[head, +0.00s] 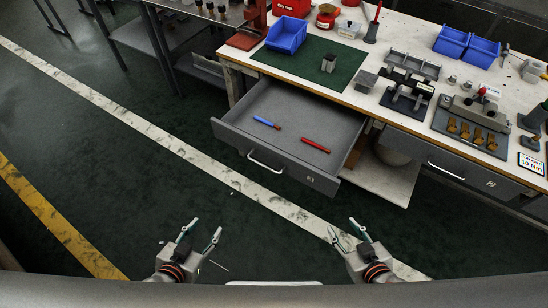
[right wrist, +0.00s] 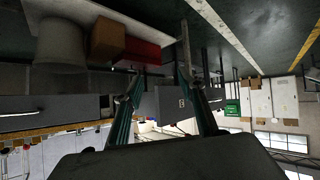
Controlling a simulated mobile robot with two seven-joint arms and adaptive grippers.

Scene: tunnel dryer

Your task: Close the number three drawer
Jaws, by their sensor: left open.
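The grey drawer (head: 238,126) under the workbench is pulled far out in the head view. A bar handle (head: 265,163) and a small label run along its front; the number is too small to read. A blue-handled tool (head: 266,122) and a red tool (head: 316,145) lie inside. My left gripper (head: 206,228) is open and empty, apart from the drawer, in front of its left part. My right gripper (head: 342,226) is open and empty, in front of its right corner and not touching. Its spread fingers also show in the right wrist view (right wrist: 159,82).
A second grey drawer (head: 446,169) at the right is shut. An open shelf (head: 386,178) lies between them. The benchtop holds blue bins (head: 286,35), a green mat (head: 340,68) and fixtures.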

